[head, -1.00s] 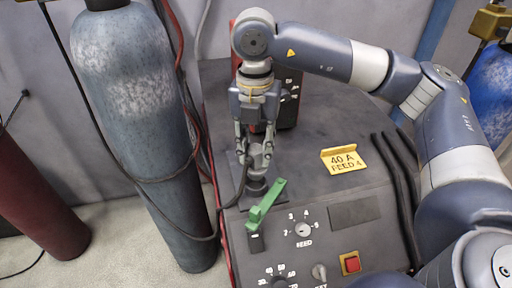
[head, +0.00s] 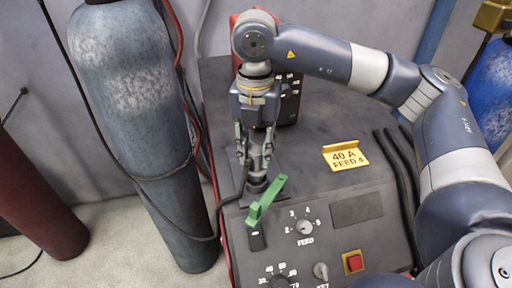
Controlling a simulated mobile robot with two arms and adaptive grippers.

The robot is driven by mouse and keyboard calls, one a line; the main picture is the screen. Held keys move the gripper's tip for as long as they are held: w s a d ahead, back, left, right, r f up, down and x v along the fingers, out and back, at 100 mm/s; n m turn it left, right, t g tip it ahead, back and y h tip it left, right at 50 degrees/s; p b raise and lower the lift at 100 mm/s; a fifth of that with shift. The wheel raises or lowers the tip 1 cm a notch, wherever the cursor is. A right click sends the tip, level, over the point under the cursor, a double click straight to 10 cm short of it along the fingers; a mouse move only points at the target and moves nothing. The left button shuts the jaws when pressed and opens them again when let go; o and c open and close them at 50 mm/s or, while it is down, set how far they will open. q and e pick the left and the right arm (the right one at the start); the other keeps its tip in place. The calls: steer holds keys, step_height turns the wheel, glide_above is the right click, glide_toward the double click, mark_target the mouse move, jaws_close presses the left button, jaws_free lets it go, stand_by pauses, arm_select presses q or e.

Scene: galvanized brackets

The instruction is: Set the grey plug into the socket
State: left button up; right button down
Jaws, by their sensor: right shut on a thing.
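My right gripper (head: 256,166) points down over the left part of the dark machine's top and is shut on the grey plug (head: 257,181). The plug is small, dark and mostly hidden by the fingers. It stands at or just above the panel, and I cannot tell whether it is seated. The socket is hidden under the plug and gripper. My left gripper is not in view.

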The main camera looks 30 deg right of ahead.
steer(key=shift+f+b, duration=0.9)
steer(key=shift+f, duration=0.2)
steer(key=c, duration=1.2)
jaws_free()
steer(key=shift+o, duration=0.2)
step_height(320, 180, up, 12)
steer(key=shift+r, duration=0.1)
